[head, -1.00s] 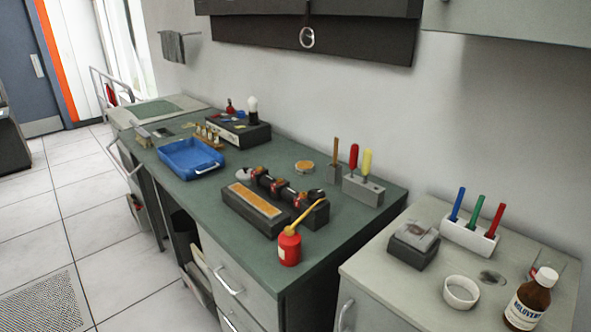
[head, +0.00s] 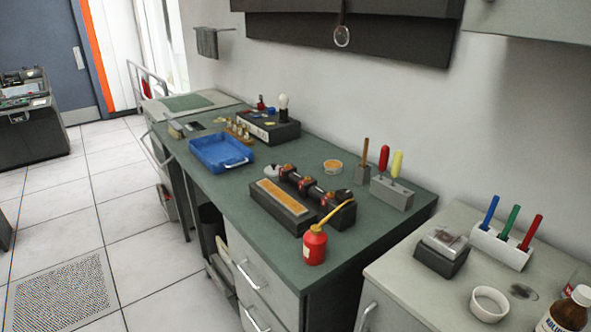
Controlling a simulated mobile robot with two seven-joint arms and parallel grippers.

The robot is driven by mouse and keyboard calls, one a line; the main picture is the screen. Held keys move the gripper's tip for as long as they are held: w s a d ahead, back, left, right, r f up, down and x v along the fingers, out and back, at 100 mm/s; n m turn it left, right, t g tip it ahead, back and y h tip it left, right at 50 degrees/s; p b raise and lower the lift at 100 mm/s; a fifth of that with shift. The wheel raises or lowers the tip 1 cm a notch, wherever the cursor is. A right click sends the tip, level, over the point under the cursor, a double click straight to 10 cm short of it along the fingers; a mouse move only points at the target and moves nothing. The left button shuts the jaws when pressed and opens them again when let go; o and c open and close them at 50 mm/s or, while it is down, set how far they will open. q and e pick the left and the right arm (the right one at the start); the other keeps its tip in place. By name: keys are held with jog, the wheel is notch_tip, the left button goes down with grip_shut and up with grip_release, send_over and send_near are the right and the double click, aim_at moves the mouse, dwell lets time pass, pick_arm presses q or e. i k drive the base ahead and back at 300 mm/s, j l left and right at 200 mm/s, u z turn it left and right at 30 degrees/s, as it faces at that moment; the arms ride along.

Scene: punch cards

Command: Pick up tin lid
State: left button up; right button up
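A small round grey piece (head: 271,171), which may be the tin lid, lies on the green worktop (head: 225,185) by the left end of a dark device with rollers (head: 315,190). It is small and partly hidden by the device, so I cannot be sure what it is. A shallow round tin (head: 332,166) with orange contents stands open behind the device, near the wall. Neither of my grippers shows in the head view.
A red oil can (head: 315,245) stands at the worktop's front edge. A blue tray (head: 222,154) lies to the left, and a block with upright tools (head: 392,192) stands at the right. A lighter cabinet (head: 395,268) holds a pen rack (head: 502,245) and white bowl (head: 489,304). Tiled floor is open at left.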

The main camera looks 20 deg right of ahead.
aim_at(272, 171)
jog(key=i+j+z, duration=0.2)
jog(key=z, duration=0.25)
jog(key=i+j+z, duration=0.1)
jog(key=j+z, duration=0.15)
jog(key=z, duration=0.15)
jog(key=i+j+z, duration=0.1)
jog(key=j, duration=0.2)
jog(key=i+j+z, duration=0.15)
jog(key=j, duration=0.15)
jog(key=j+z, duration=0.1)
jog(key=j, duration=0.2)
jog(key=i+j, duration=0.1)
jog(key=j, duration=0.4)
jog(key=i+j+z, duration=0.1)
jog(key=j, duration=0.35)
